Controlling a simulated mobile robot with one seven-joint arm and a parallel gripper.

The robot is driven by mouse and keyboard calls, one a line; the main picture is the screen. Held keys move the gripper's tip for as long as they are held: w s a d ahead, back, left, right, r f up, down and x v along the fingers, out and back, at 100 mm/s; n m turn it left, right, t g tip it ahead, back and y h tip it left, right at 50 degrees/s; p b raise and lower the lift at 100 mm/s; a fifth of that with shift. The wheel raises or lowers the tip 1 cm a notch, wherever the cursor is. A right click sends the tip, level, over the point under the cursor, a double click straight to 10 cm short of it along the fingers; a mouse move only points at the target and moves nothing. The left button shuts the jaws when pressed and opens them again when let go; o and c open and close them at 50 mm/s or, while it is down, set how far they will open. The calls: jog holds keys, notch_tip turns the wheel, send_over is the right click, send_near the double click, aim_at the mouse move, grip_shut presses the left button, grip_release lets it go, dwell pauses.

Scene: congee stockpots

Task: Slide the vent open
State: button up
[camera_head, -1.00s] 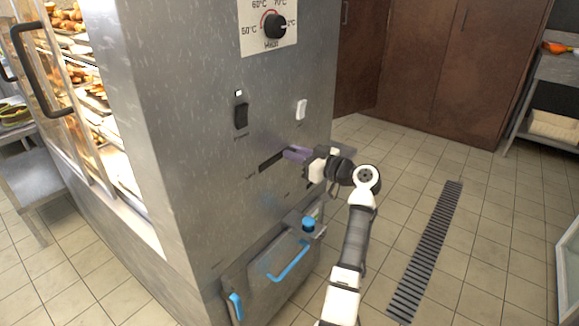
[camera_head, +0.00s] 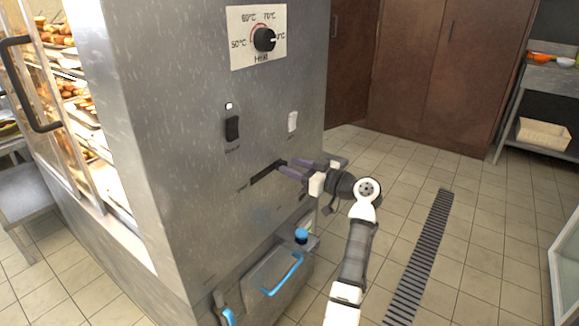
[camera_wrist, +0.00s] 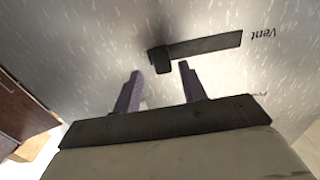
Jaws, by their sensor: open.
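The vent (camera_head: 264,174) is a dark slanted slot in the steel cabinet's front. In the wrist view the vent slot (camera_wrist: 207,46) has a "Vent" label at one end and a dark slider knob (camera_wrist: 161,61) at the other. My gripper (camera_head: 288,165) is open, with two purple fingers pointing at the panel by the knob end of the slot. In the wrist view my gripper (camera_wrist: 160,69) has its fingertips on either side of the knob, with gaps to both. I cannot tell whether the fingertips reach the knob in depth. The fingers partly hide the knob in the head view.
Above the vent are a heat dial (camera_head: 264,39), a black switch (camera_head: 232,128) and a white switch (camera_head: 292,122). Below is a drawer with a blue handle (camera_head: 283,275) and a blue knob (camera_head: 301,235). The tiled floor right of the cabinet is clear around a drain grate (camera_head: 420,258).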

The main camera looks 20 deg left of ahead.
jog(key=b+v, duration=0.1)
jog(key=v, duration=1)
jog(key=shift+d, duration=0.35)
jog(key=shift+s, duration=0.1)
